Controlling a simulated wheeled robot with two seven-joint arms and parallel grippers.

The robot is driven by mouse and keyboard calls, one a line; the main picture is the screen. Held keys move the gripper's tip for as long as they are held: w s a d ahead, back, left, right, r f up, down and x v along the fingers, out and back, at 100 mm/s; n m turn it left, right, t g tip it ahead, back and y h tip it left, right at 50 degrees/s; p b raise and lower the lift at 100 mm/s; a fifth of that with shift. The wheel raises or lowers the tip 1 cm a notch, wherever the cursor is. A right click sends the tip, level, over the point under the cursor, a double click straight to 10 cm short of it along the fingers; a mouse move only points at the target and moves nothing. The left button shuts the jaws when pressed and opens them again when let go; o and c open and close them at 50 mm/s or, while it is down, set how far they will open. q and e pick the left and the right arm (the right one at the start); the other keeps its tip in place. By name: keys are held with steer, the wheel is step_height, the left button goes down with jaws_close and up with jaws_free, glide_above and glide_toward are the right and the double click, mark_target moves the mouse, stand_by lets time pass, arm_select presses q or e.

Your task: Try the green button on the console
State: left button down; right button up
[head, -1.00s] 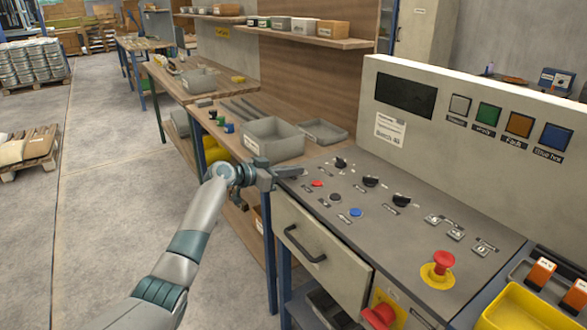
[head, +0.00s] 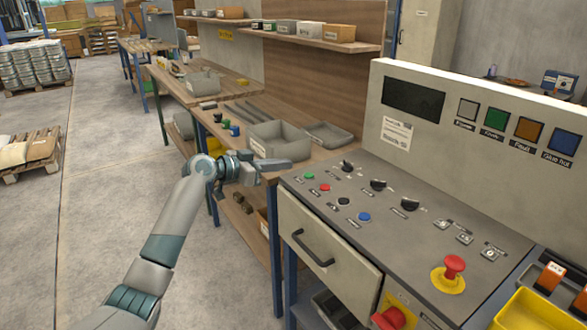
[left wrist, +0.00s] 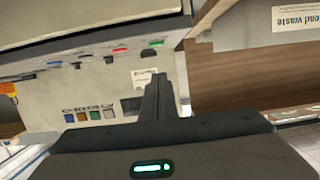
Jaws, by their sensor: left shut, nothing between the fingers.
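The console (head: 410,215) has a sloped grey top with several buttons and knobs. The green button (head: 309,176) sits at its far left corner, beside a red button (head: 325,187). The green button also shows in the left wrist view (left wrist: 155,42), above the fingers. My left gripper (head: 287,164) is shut and empty. In the head view its fingertips are just left of and beyond the green button, apart from it. The gap in height is hard to tell. In the left wrist view the shut fingers (left wrist: 154,95) point toward the console. My right gripper is not in view.
The console's upright panel (head: 470,130) carries a dark screen and a green lamp (head: 495,118) among other coloured lamps. A red emergency button (head: 453,267) stands at the front right. Grey bins (head: 277,139) sit on the bench behind my left gripper.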

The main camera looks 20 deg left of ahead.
arm_select(q)
steer(key=shift+v, duration=1.4)
steer(key=shift+s+a, duration=0.1)
